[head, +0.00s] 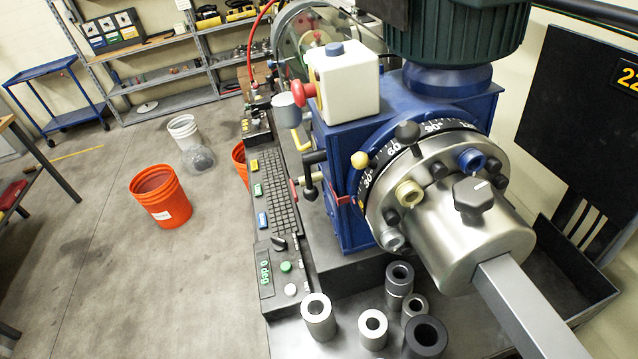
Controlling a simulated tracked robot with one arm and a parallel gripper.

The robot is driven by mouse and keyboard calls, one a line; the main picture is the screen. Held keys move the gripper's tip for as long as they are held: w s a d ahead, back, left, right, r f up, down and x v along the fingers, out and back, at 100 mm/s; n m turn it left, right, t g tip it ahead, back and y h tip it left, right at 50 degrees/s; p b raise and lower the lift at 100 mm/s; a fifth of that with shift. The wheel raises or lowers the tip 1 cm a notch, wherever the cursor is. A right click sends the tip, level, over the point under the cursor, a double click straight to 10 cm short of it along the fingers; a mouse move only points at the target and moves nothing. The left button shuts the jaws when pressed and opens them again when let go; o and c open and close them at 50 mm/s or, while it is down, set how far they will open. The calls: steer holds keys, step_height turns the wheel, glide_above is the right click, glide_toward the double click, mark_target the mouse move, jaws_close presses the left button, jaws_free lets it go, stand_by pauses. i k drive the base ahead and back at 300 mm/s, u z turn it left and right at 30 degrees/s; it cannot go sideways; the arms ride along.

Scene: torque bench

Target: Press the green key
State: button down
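A small green key (257,189) sits on the left edge strip of the long dark control panel (308,283). A round green button (286,266) also stands on the panel's near end, beside a display reading "0 deg" (265,275) and a white round button (291,289). Whether any key is pressed in cannot be told. My gripper is not in view.
A blue machine (343,160) with a degree dial and steel head (470,240) fills the right, its square bar reaching the lower right. Several metal sockets (372,328) stand at the front. Orange bucket (160,197) and open floor lie left.

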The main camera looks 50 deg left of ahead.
mark_target(257, 187)
steer(key=z, duration=0.2)
steer(key=i, duration=0.1)
steer(key=z, duration=2.15)
steer(key=k, duration=2.15)
steer(key=u, duration=1.9)
steer(key=i, duration=0.7)
steer(key=u, duration=0.05)
